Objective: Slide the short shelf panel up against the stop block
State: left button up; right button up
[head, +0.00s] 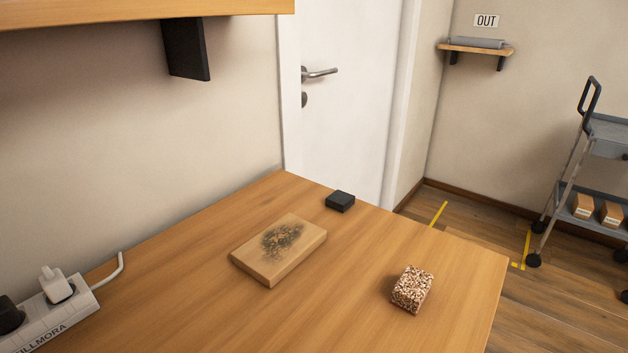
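A short, light wooden panel (300,254) with a dark, patterned patch on its top lies flat on the wooden table, near the middle of the head view. A small black block (340,201) sits beyond it, up and to the right, near the table's far edge; it looks like the stop block. A strip of bare table shows between the panel and the black block, so they are apart. Neither of my grippers shows in the head view.
A speckled brown and white block (412,289) sits on the table (360,320) right of the panel. A white power strip (50,318) with plugs lies at the left front. A wooden shelf (130,12) on a black bracket overhangs the upper left. A cart (590,190) stands far right.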

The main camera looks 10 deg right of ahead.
aim_at(268, 256)
jog(key=i+l+u, duration=0.2)
jog(key=u, duration=0.2)
jog(key=i+l+u, duration=0.2)
jog(key=u, duration=0.2)
jog(key=i+l+u, duration=0.1)
jog(key=l+u, duration=0.3)
jog(key=i+l+u, duration=0.1)
jog(key=l+u, duration=0.15)
jog(key=u, duration=0.2)
jog(key=l+u, duration=0.4)
jog(key=i+j, duration=0.05)
